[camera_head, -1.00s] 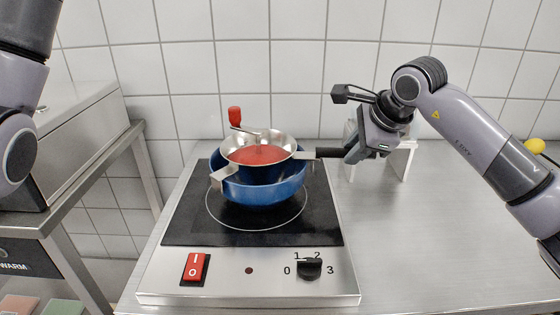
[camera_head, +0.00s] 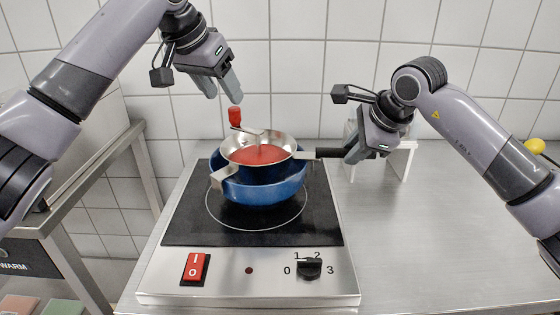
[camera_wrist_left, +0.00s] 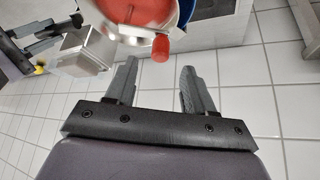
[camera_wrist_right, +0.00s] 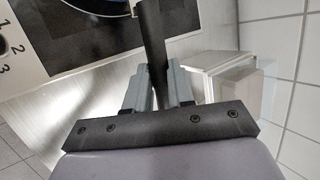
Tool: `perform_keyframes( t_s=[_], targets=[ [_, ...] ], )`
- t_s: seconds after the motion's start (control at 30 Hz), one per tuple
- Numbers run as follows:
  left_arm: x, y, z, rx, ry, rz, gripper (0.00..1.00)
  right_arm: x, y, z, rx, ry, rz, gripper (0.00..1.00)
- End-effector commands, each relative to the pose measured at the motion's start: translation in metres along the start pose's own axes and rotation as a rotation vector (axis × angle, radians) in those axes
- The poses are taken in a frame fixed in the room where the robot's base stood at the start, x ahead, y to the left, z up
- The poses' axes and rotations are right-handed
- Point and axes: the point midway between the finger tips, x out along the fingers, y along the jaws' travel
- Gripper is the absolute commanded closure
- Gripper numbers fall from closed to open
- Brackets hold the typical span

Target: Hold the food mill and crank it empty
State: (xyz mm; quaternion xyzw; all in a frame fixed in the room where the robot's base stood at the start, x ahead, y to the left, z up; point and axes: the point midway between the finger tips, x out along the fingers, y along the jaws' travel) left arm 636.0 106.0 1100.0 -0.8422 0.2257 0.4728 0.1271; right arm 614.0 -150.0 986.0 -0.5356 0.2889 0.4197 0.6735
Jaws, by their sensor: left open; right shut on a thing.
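The metal food mill (camera_head: 228,147) sits over a blue bowl (camera_head: 262,190) on the hob, with red food inside it. Its crank has a red knob (camera_head: 235,116) standing up at the back left; the knob also shows in the left wrist view (camera_wrist_left: 160,48). My left gripper (camera_head: 224,94) is open and empty, just above and behind the knob, apart from it. My right gripper (camera_head: 350,155) is shut on the mill's black handle (camera_head: 328,153), which also shows between the fingers in the right wrist view (camera_wrist_right: 151,40).
The hob (camera_head: 180,225) has a red switch (camera_head: 195,268) and a black dial (camera_head: 310,268) in front. A white stand (camera_head: 402,160) is behind my right gripper. A tiled wall is close behind.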

Motion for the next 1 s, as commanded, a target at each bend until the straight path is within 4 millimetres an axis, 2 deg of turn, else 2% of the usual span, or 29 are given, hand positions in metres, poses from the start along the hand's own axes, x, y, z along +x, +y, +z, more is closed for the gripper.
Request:
perform_keyframes(
  t_s=[0.1,0.33,0.5,0.8,0.97,1.0],
  targets=[
    [0.017,0.001,0.000,-0.001,-0.003,0.003,0.47,-0.002,-0.002,0.001,0.001,-0.005,-0.005,1.00],
    [0.041,0.001,0.000,-0.001,0.000,0.002,0.47,-0.002,-0.002,0.001,0.001,-0.005,-0.005,1.00],
    [0.048,0.000,-0.001,-0.001,0.001,0.001,0.47,-0.002,-0.002,0.001,0.001,-0.005,-0.005,1.00],
    [0.049,0.000,-0.001,-0.001,0.002,0.001,0.47,-0.002,-0.002,0.001,0.001,-0.005,-0.005,1.00],
    [0.049,0.000,-0.001,-0.001,0.002,0.001,0.99,-0.002,-0.002,0.001,0.001,-0.005,-0.005,1.00],
    [0.049,0.000,-0.001,-0.001,0.002,0.001,1.00,-0.002,-0.002,0.001,0.001,-0.005,-0.005,1.00]
  ],
)
